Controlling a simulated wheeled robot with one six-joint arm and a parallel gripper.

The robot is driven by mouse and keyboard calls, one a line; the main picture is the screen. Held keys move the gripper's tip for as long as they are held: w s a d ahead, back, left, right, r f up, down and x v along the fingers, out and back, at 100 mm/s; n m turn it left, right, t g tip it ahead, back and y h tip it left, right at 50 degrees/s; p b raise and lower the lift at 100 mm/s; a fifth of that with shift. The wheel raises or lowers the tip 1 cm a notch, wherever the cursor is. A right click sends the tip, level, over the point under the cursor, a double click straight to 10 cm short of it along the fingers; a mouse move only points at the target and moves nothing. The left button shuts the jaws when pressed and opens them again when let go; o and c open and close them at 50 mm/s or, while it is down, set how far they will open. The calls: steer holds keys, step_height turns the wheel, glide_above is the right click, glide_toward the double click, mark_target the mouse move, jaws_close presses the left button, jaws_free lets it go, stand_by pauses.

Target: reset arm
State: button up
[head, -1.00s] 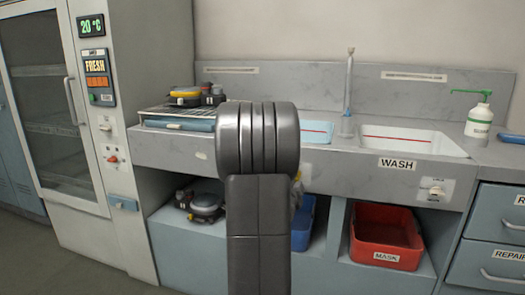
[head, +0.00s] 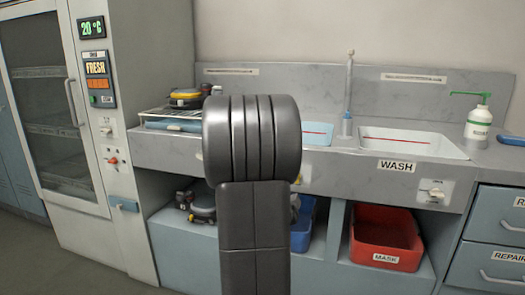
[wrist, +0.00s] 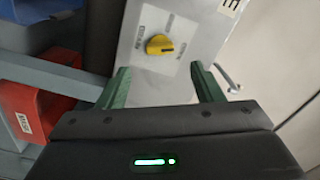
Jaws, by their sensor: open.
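My gripper (wrist: 160,70) is open in the wrist view, with two green fingers spread apart and nothing between them. A yellow knob (wrist: 160,45) on a pale panel (wrist: 185,80) shows beyond the fingertips, apart from them. In the head view my own dark arm fills the middle, and my gripper is hidden behind it. The arm also covers part of the sink counter (head: 365,172).
The WASH basin (head: 410,142) and a soap bottle (head: 478,124) are at right. A red MASK bin (head: 385,260) and a blue bin (head: 302,235) sit below. A glass-door cabinet (head: 125,235) stands left. Breathing gear (head: 186,97) is on the drying rack (head: 160,114).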

steer(key=x, duration=0.7)
steer(key=s+a+r+n+g+y+p, duration=0.1)
steer(key=s+n+p, duration=0.3)
steer(key=s, duration=0.5)
steer(key=s+a+r+n+g+y+p, duration=0.1)
steer(key=s+a+r+n+y+p, duration=0.1)
steer(key=s+p, duration=0.6)
steer(key=s+a+r+n, duration=0.1)
steer(key=n, duration=0.1)
steer(key=shift+s+a+n+g, duration=0.2)
steer(key=shift+a+n+g, duration=0.1)
steer(key=shift+a+n, duration=0.1)
stand_by(0.3)
